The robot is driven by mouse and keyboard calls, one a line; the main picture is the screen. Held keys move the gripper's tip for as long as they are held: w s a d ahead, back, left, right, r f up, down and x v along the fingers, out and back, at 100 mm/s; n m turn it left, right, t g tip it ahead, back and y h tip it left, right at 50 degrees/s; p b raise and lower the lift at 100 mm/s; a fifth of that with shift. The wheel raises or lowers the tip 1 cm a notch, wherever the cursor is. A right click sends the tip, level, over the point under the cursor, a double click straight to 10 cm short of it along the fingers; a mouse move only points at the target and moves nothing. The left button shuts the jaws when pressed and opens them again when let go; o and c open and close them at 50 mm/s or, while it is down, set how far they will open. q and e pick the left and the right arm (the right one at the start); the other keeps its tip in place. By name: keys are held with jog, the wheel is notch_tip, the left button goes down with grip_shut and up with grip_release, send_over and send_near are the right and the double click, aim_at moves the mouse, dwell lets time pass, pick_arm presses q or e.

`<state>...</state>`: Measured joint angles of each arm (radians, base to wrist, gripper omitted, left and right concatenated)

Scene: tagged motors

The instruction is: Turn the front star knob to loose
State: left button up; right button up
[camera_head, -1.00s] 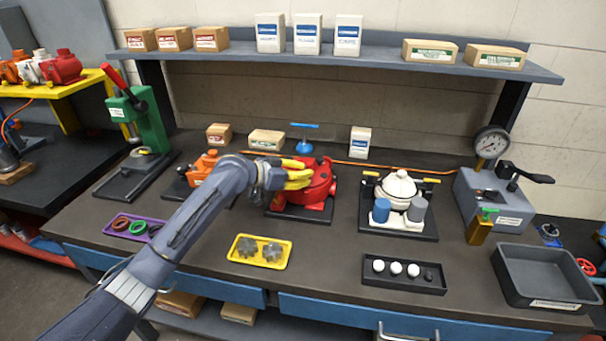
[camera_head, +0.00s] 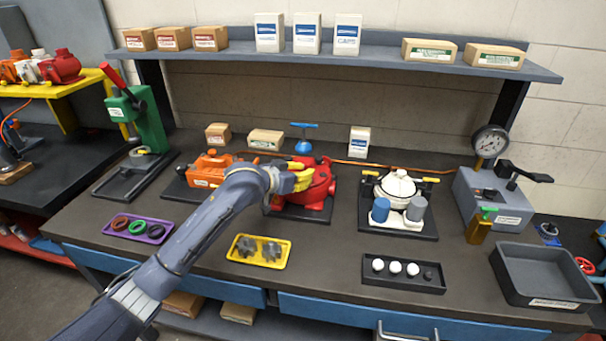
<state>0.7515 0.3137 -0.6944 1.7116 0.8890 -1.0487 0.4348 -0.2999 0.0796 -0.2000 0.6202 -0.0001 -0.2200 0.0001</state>
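The red motor (camera_head: 318,187) sits on a black base plate in the middle of the bench. My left gripper (camera_head: 304,177), with yellow fingers, is at the left side of the red motor, in front of part of it. The fingers overlap the motor in this view, so whether they touch or grip anything is unclear. A front star knob on the motor cannot be made out; the gripper may hide it. Two grey star-shaped parts (camera_head: 259,250) lie in a yellow tray (camera_head: 235,257). My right gripper is not in view.
An orange motor (camera_head: 208,170) stands left, and a white motor (camera_head: 398,186) with blue and grey cylinders stands right. A purple tray (camera_head: 155,238) of rings, a black tray (camera_head: 404,284) of balls and a grey bin (camera_head: 540,277) are near the front edge.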

pick_arm(q)
jog(key=o, duration=0.3)
jog(key=shift+d, duration=0.1)
jog(key=shift+o, duration=0.2)
jog(key=v, duration=1.2)
